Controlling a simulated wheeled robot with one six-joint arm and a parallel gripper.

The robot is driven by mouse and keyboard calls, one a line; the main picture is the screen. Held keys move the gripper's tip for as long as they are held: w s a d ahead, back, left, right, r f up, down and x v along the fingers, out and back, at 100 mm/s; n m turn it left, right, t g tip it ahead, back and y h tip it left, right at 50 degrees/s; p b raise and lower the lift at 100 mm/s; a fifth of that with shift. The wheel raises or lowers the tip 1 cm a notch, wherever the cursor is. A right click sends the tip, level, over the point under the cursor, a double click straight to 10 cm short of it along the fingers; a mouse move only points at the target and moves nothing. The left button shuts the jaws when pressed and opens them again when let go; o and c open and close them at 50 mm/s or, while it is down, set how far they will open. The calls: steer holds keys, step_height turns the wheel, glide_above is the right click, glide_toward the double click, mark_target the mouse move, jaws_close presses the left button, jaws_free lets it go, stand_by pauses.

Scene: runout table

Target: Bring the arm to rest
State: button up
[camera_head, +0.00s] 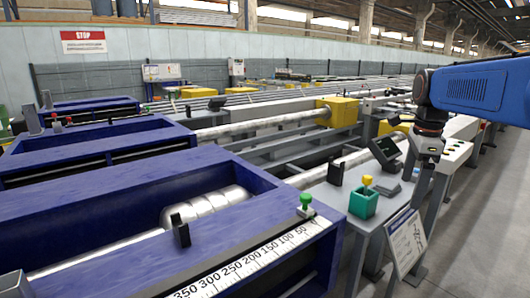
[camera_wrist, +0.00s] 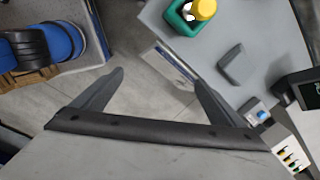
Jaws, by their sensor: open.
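My gripper (camera_head: 428,158) hangs from my blue arm at the right of the head view, beside the grey side table (camera_head: 330,192). In the wrist view its two dark fingers (camera_wrist: 159,76) are spread apart with nothing between them. The floor and part of the table edge show behind the fingers. Whether a fingertip touches anything cannot be told, but no contact shows.
A teal box (camera_head: 362,203) with a yellow knob stands on the side table, near a dark monitor (camera_head: 385,150). A sign board (camera_head: 406,241) leans below. Blue frames (camera_head: 90,225) fill the left. Grey floor (camera_head: 480,220) is clear at right.

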steer(key=s+a+f+n+t, duration=0.1)
steer(key=s+a+f+n, duration=0.4)
steer(key=s+f+n, duration=0.3)
steer(key=s+a+f+n+t, duration=0.2)
steer(key=s+a+f+n, duration=0.3)
steer(key=s+n, duration=0.8)
steer(key=shift+s+f+n+t, duration=0.35)
steer(key=shift+s+f, duration=0.85)
steer(key=shift+f, duration=0.5)
steer(key=shift+a, duration=0.1)
